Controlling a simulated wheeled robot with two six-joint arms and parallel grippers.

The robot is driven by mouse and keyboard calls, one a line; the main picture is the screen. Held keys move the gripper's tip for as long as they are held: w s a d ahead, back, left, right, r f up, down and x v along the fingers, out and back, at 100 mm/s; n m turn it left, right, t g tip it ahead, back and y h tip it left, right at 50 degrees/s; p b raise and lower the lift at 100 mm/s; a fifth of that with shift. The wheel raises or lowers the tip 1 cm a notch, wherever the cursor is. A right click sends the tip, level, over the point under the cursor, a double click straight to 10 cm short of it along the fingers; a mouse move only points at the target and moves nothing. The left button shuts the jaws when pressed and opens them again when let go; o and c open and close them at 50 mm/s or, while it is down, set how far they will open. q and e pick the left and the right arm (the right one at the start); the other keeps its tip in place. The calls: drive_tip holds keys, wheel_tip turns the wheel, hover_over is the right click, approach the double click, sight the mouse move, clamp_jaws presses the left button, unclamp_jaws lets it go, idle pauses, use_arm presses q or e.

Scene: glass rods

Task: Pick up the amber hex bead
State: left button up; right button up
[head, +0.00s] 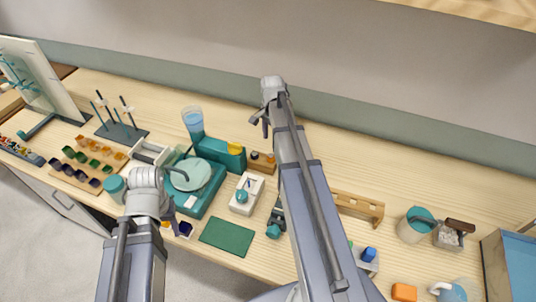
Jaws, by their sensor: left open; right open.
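I cannot single out the amber hex bead with certainty. A small amber patch (166,224) shows beside a dark blue piece (185,229) at the bench's front edge, just below my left gripper; its shape is too small to tell. Amber cups also sit in the back row of a wooden rack (122,166) at the left. My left gripper (168,211) is open, its fingers partly hidden by its wrist. My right gripper (260,122) is open and empty, high over the back of the bench, with its arm crossing the middle of the view.
A teal turntable-like device (200,195), a white block with a teal knob (247,205) and a green mat (227,237) fill the middle. A blue-topped cup (193,118) and a rod stand (121,133) stand behind. The back right of the bench is clear.

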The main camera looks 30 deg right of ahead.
sight(271, 158)
wheel_tip(271, 158, down, 3)
drive_tip(key=b, duration=0.2)
drive_tip(key=shift+r+b, duration=0.1)
drive_tip(key=shift+b, duration=0.2)
drive_tip(key=f+b, duration=0.5)
drive_tip(key=shift+s+a+f, duration=0.1)
drive_tip(key=shift+a, duration=0.1)
clamp_jaws()
idle(0.4)
